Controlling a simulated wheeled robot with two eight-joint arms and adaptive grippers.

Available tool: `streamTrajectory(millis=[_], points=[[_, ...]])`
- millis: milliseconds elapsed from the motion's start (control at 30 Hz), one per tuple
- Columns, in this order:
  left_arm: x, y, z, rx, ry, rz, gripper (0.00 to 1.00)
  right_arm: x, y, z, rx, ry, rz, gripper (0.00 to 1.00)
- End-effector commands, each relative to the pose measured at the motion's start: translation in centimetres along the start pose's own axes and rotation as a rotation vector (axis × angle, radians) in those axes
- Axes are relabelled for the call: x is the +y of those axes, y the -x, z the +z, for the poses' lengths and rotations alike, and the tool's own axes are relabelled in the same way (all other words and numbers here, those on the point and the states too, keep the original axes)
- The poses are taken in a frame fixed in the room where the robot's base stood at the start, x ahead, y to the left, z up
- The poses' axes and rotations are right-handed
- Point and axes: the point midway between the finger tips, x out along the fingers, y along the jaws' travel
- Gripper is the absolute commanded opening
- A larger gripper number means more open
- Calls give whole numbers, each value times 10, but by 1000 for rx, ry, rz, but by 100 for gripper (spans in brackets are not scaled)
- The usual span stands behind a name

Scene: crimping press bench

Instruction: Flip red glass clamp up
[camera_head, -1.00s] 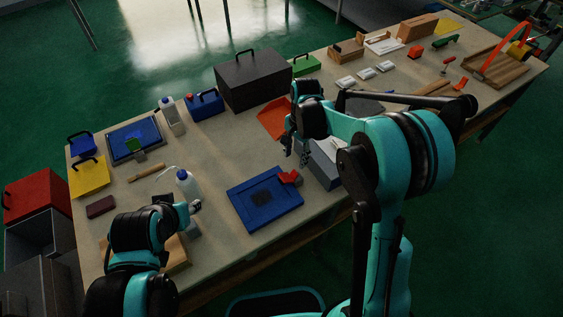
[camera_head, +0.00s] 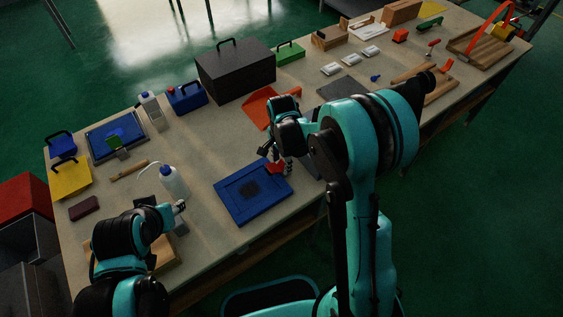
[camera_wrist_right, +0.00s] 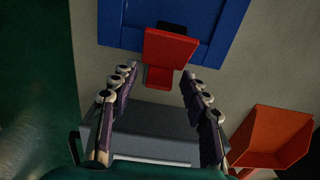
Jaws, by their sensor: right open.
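The red clamp (camera_head: 274,168) sits at the right corner of the blue frame board (camera_head: 237,207), partly hidden by my right gripper in the head view. In the right wrist view the red clamp (camera_wrist_right: 170,47) shows as a wide flat plate with a narrower red part below it, at the edge of the blue board (camera_wrist_right: 224,45). My right gripper (camera_wrist_right: 158,76) is open, and its two fingers point toward the clamp, one on each side of its lower part. Whether they touch it cannot be told. My left gripper (camera_head: 181,207) is at the front left, its jaws too small to read.
A grey box (camera_wrist_right: 145,142) lies below the right gripper. A red-orange scoop (camera_head: 258,107) lies behind it. A white bottle (camera_head: 173,183) stands between the left gripper and the bench's back. Bare bench shows around the blue board.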

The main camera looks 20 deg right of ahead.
Motion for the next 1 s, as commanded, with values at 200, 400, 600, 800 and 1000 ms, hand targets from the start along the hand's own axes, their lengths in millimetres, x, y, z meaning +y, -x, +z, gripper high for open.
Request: streamTrajectory(millis=[200,400,600,800,1000], points=[[0,0,0,0,0,0,40,0,1,0,0,0,0,25],[0,0,0,0,0,0,40,0,1,0,0,0,0,0],[0,0,0,0,0,0,40,0,1,0,-3,0,0,0],[0,0,0,0,0,0,40,0,1,0,-8,0,0,0],[0,0,0,0,0,0,40,0,1,-1,-20,0,0,0]])
